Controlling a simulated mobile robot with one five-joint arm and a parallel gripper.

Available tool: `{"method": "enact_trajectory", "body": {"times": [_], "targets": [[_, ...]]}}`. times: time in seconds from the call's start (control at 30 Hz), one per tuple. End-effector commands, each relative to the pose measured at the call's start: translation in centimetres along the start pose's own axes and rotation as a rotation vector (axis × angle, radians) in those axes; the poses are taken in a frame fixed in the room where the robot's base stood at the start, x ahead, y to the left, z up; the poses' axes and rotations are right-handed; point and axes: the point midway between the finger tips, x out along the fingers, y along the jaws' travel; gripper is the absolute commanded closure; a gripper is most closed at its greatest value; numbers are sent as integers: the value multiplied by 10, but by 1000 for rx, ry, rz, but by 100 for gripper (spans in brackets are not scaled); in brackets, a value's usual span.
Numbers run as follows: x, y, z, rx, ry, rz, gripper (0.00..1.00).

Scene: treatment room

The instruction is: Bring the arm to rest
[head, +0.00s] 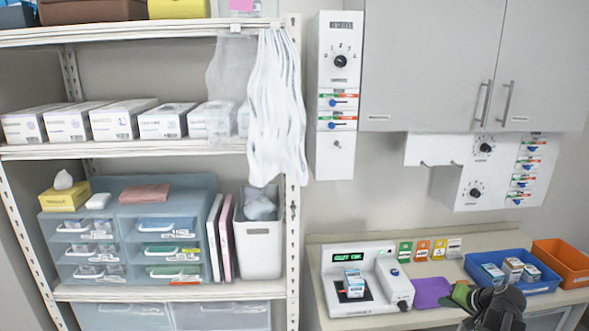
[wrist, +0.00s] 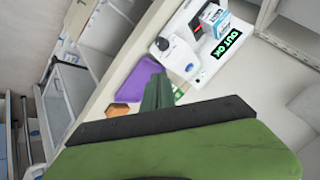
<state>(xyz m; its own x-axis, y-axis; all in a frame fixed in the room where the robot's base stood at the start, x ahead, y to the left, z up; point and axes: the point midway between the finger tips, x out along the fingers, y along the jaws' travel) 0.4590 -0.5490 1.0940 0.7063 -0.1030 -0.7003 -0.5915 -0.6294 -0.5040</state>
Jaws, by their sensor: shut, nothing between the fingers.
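My gripper (head: 463,295) is at the lower right of the head view, with green fingers and a dark body. It is shut and empty. Its fingertips are over or just in front of the right part of a purple mat (head: 428,292) on the counter; I cannot tell the height. In the wrist view the green fingers (wrist: 158,92) point towards the counter, beside the purple mat (wrist: 136,88). The rest of my arm is mostly out of the head view.
A white device (head: 376,283) with a lit display bears a small box (head: 354,283). A blue tray (head: 540,288) with several small boxes and an orange bin (head: 566,262) stand right of the gripper. Shelves (head: 150,292) fill the left. Wall cabinets (head: 430,70) hang above the counter (head: 325,322).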

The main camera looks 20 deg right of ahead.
Motion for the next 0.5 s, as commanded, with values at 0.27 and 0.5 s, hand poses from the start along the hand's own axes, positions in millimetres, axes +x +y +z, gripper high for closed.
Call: {"method": "enact_trajectory", "body": {"times": [0.27,0.5], "targets": [[48,-76,22,-94,-68,-68,100],[104,-186,78,-249,-179,-150,100]]}}
